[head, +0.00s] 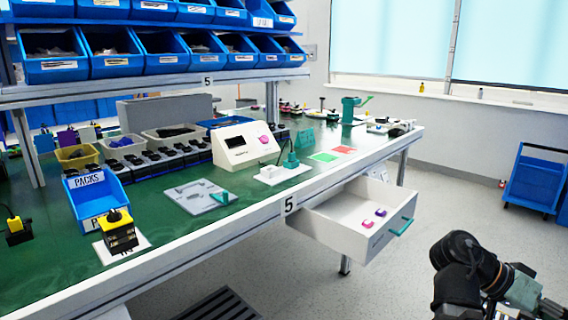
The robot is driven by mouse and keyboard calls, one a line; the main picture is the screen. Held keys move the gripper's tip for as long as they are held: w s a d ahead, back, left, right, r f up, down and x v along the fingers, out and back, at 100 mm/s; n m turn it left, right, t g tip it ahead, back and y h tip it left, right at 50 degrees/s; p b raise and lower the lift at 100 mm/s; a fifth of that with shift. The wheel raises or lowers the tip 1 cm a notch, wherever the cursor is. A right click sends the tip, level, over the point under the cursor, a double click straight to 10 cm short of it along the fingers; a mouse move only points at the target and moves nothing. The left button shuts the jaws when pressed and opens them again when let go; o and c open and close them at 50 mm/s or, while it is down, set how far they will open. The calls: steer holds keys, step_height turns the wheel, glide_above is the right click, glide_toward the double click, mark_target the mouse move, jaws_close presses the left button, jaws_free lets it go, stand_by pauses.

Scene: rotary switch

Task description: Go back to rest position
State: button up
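My arm (472,262) is at the lower right of the head view, over the floor and to the right of the open drawer. It is clear of the workbench and touches nothing that I can see. My gripper's fingers cannot be made out, as the arm runs out of the frame at the bottom. The yellow and black rotary switch (118,232) stands upright on a white plate at the near left of the green bench top (160,255).
The white drawer (335,222) is pulled out, with small pink and purple items inside and a teal handle. A blue cart (536,180) stands far right.

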steer(key=w+a+f+n+t+y+p, duration=0.1)
steer(key=w+a+f+n+t+p, duration=0.25)
steer(key=w+f+n+p, duration=0.5)
steer(key=w+a+f+n+y+p, duration=0.1)
steer(key=a+f+n+y+p, duration=0.1)
steer(key=a+f+p, duration=0.4)
steer(key=w+a+f+n+y+p, duration=0.1)
steer(key=a+f+y+p, duration=0.15)
steer(key=f, duration=0.45)
steer(key=s+a+f+n+g+y+p, duration=0.1)
steer(key=s+a+f+n+y+p, duration=0.2)
steer(key=s+a+f+p, duration=0.6)
steer(key=s+a+f+g+y+p, duration=0.2)
steer(key=s+a+f+y+p, duration=0.1)
steer(key=s+a+p, duration=0.4)
steer(key=s+a+f, duration=0.1)
steer(key=s+a, duration=0.2)
steer(key=s, duration=0.4)
steer(key=shift+a+f+p, duration=0.2)
steer(key=shift+a+p, duration=0.1)
steer(key=shift+a, duration=0.1)
